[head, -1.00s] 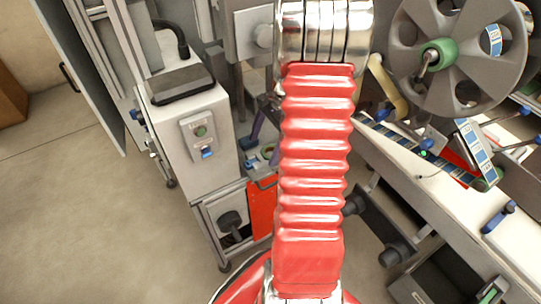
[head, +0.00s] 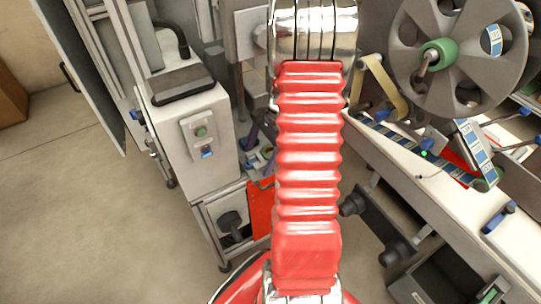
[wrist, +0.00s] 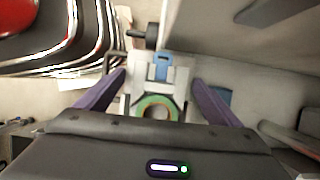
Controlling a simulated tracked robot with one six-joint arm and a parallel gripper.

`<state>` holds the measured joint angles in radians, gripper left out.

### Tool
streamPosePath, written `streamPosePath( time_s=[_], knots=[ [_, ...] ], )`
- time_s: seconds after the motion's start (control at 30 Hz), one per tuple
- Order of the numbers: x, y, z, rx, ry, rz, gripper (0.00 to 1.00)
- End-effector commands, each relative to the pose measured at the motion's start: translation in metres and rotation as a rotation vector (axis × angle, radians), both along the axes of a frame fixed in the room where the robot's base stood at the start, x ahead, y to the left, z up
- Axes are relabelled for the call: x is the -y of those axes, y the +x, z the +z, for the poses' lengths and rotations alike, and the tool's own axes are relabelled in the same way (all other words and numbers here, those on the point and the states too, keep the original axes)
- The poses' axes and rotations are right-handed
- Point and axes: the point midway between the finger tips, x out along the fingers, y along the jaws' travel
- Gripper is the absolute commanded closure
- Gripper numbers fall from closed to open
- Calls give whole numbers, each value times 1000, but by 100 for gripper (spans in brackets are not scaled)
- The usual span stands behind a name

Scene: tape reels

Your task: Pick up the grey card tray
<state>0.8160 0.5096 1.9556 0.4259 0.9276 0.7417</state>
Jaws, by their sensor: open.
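A pale grey tray-like piece (wrist: 180,85), which looks like the card tray, lies below my gripper in the wrist view. A green ring (wrist: 157,101) and a blue part (wrist: 161,68) show on it. My gripper (wrist: 159,77) is open, with one purple finger on each side of the piece in the picture. I cannot tell whether either finger touches it. The gripper body hides the near part. In the head view, a purple finger shows beside my red arm sleeve, and the sleeve hides most of the gripper and the area around it.
A white cabinet (head: 190,145) with a dark top panel stands to the left. A red panel (head: 261,205) is below the gripper area. A large grey reel (head: 410,85) and a pale bench (head: 440,190) with tape are to the right. Open floor (head: 90,220) lies at left.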

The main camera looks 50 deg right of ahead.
Motion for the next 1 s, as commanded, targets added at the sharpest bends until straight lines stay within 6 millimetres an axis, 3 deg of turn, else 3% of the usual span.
streamPosePath(
  time_s=[0.07, 0.77, 1.0],
  knots=[
    [0, 0, 0, 0, 0, 0, 12],
    [0, 0, 0, 0, 0, 0, 62],
    [0, 0, 1, 0, 0, 0, 62]
  ],
)
